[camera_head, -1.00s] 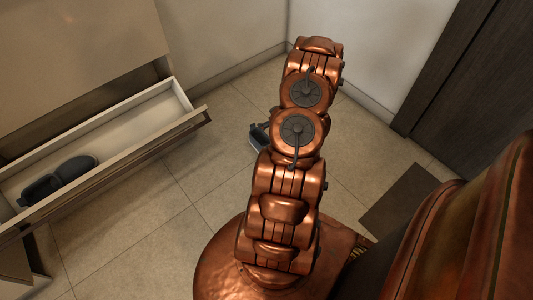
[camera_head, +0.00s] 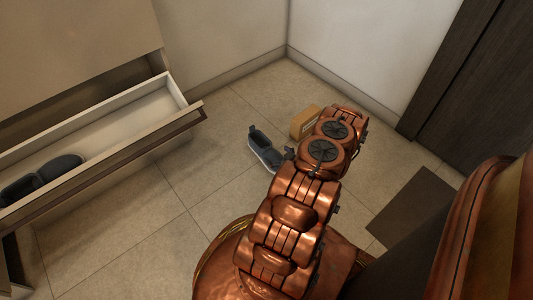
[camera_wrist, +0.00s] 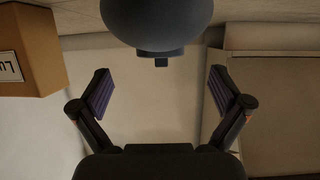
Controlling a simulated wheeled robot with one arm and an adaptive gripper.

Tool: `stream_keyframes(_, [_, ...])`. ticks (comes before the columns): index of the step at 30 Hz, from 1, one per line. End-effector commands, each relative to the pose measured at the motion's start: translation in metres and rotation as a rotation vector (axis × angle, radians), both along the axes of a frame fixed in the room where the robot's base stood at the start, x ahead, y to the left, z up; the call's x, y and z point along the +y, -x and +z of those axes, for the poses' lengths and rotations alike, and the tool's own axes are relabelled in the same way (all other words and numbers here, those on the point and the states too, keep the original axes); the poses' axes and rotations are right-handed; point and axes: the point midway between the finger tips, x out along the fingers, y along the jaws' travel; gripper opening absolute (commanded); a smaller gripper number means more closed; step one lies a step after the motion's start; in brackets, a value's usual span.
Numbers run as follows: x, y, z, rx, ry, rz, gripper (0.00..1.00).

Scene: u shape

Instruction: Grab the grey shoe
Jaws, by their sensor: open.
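The grey shoe (camera_head: 262,148) lies on the tiled floor in the head view, dark with a pale sole edge. Its opening faces away from my arm, and the arm covers its near right end. A dark rounded shape with a small tab at the top of the wrist view appears to be this shoe (camera_wrist: 155,22), cut off by the frame edge. My gripper (camera_wrist: 161,92) is open, with nothing between its two fingers. The shoe shows beyond the fingers, apart from them.
A cardboard box (camera_head: 304,122) stands on the floor just right of the shoe; it also shows in the wrist view (camera_wrist: 38,50). An open drawer (camera_head: 150,140) at left holds dark shoes (camera_head: 40,178). Walls meet behind. Floor between drawer and shoe is clear.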

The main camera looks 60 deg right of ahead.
Motion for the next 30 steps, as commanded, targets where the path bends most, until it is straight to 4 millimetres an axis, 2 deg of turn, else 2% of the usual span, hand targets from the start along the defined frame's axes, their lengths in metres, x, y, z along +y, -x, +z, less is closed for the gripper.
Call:
stream_keyframes(9, [-0.009, -0.028, -0.024, 0.000, 0.002, 0.003, 1.00])
stream_keyframes(13, [-0.013, -0.041, -0.028, 0.000, 0.003, 0.003, 1.00])
stream_keyframes(23, [-0.015, -0.047, -0.028, 0.000, 0.001, 0.000, 1.00])
stream_keyframes(30, [-0.015, -0.047, -0.028, 0.000, 0.001, 0.000, 0.77])
